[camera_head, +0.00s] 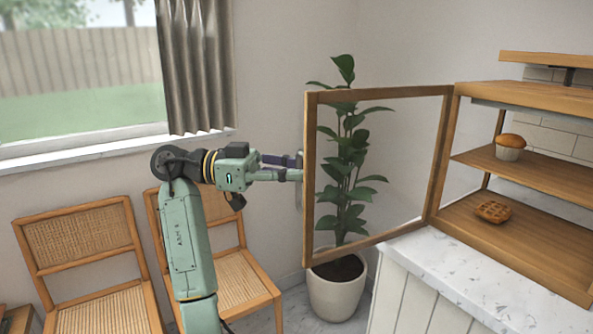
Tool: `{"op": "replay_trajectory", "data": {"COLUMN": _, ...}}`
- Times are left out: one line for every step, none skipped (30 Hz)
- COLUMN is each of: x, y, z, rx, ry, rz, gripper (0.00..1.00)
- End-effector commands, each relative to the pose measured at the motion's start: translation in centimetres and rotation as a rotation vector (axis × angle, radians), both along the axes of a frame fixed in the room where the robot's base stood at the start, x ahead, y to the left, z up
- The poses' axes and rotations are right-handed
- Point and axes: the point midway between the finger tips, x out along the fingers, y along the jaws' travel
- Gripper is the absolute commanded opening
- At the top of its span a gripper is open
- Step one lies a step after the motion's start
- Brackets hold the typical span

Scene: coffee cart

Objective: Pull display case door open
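The display case door (308,178) is a wooden frame around a clear pane. It stands swung wide open to the left, hinged at the left front edge of the wooden display case (455,150). A thin, pale upright handle (299,200) shows at the door's free left edge. My gripper (296,167) points right, with its fingertips at the handle and the door frame. The two fingers show slightly apart, one above the other. The contact is small and partly hidden, so I cannot tell whether they close on the handle.
A potted plant (336,290) stands behind the door, seen through the pane. A muffin (510,147) and a waffle (493,209) sit on the case's shelves. The white counter (420,262) carries the case. Two cane chairs (95,255) (245,285) stand by the window wall.

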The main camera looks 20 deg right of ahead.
Motion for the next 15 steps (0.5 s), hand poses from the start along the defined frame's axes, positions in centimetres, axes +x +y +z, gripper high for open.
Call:
{"op": "replay_trajectory", "data": {"x": -0.03, "y": -0.15, "z": -0.05, "rx": 0.002, "ry": 0.003, "rz": -0.003, "gripper": 0.0}}
{"op": "replay_trajectory", "data": {"x": -0.03, "y": -0.15, "z": -0.05, "rx": 0.002, "ry": 0.003, "rz": -0.003, "gripper": 0.0}}
{"op": "replay_trajectory", "data": {"x": -0.02, "y": -0.16, "z": -0.06, "rx": 0.002, "ry": 0.002, "rz": -0.003, "gripper": 0.0}}
{"op": "replay_trajectory", "data": {"x": -0.02, "y": -0.16, "z": -0.06, "rx": 0.002, "ry": 0.002, "rz": -0.003, "gripper": 0.0}}
{"op": "replay_trajectory", "data": {"x": -0.03, "y": -0.17, "z": -0.06, "rx": 0.002, "ry": 0.002, "rz": -0.003, "gripper": 0.0}}
{"op": "replay_trajectory", "data": {"x": -0.03, "y": -0.18, "z": -0.06, "rx": 0.002, "ry": 0.002, "rz": -0.002, "gripper": 0.0}}
{"op": "replay_trajectory", "data": {"x": -0.03, "y": -0.18, "z": -0.06, "rx": 0.002, "ry": 0.002, "rz": -0.002, "gripper": 0.0}}
{"op": "replay_trajectory", "data": {"x": -0.04, "y": -0.19, "z": -0.05, "rx": 0.002, "ry": 0.002, "rz": -0.002, "gripper": 0.0}}
{"op": "replay_trajectory", "data": {"x": -0.04, "y": -0.19, "z": -0.05, "rx": 0.002, "ry": 0.002, "rz": -0.002, "gripper": 0.0}}
{"op": "replay_trajectory", "data": {"x": -0.04, "y": -0.2, "z": -0.05, "rx": 0.002, "ry": 0.002, "rz": -0.002, "gripper": 0.11}}
{"op": "replay_trajectory", "data": {"x": -0.04, "y": -0.2, "z": -0.05, "rx": 0.002, "ry": 0.002, "rz": -0.002, "gripper": 0.13}}
{"op": "replay_trajectory", "data": {"x": -0.04, "y": -0.19, "z": -0.05, "rx": 0.002, "ry": 0.002, "rz": -0.002, "gripper": 0.15}}
{"op": "replay_trajectory", "data": {"x": -0.04, "y": -0.18, "z": -0.04, "rx": 0.002, "ry": 0.002, "rz": -0.002, "gripper": 0.17}}
{"op": "replay_trajectory", "data": {"x": -0.04, "y": -0.17, "z": -0.04, "rx": 0.002, "ry": 0.002, "rz": -0.002, "gripper": 0.19}}
{"op": "replay_trajectory", "data": {"x": -0.04, "y": -0.15, "z": -0.03, "rx": 0.002, "ry": 0.001, "rz": -0.002, "gripper": 0.22}}
